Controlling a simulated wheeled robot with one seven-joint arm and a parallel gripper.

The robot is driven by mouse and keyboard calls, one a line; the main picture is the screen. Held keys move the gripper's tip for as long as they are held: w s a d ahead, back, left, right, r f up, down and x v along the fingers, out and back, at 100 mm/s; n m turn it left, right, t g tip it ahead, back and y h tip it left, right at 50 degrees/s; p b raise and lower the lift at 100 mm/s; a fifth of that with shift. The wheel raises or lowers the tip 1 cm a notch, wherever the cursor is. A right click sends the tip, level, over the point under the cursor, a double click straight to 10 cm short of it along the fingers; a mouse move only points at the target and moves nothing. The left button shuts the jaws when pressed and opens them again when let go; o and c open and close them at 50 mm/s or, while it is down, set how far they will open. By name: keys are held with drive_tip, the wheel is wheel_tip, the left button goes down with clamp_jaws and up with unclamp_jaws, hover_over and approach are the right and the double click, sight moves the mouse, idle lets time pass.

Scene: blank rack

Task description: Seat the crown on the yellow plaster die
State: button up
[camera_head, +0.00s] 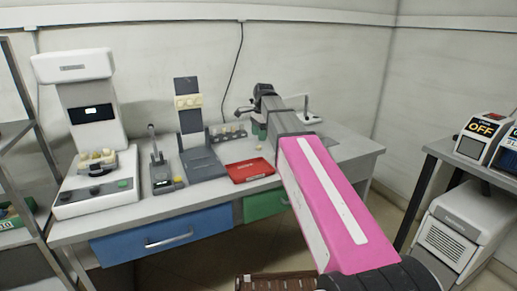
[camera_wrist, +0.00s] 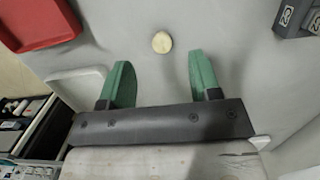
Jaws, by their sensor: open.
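A small round cream piece, which looks like the crown (camera_wrist: 162,42), lies on the bench in the wrist view, just beyond my fingertips. It also shows as a tiny pale spot in the head view (camera_head: 259,148). My gripper (camera_wrist: 160,63) is open and empty, its two green fingers apart, with the cream piece roughly centred between their lines. In the head view my gripper (camera_head: 259,131) is low over the bench behind the red tray. A small yellow piece (camera_head: 178,181) sits on a grey device at left; I cannot tell whether it is the yellow plaster die.
A red tray (camera_head: 249,170) lies left of the cream piece. A rack (camera_head: 226,133) with several small pale pieces stands behind it. A grey stand (camera_head: 203,164) and a white machine (camera_head: 92,125) are farther left. Grey blocks (camera_wrist: 296,15) are at the wrist view's upper right.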

sight(259, 147)
drive_tip(key=shift+w+f, duration=0.1)
drive_tip(key=shift+f, duration=2.55)
drive_tip(key=c, duration=1)
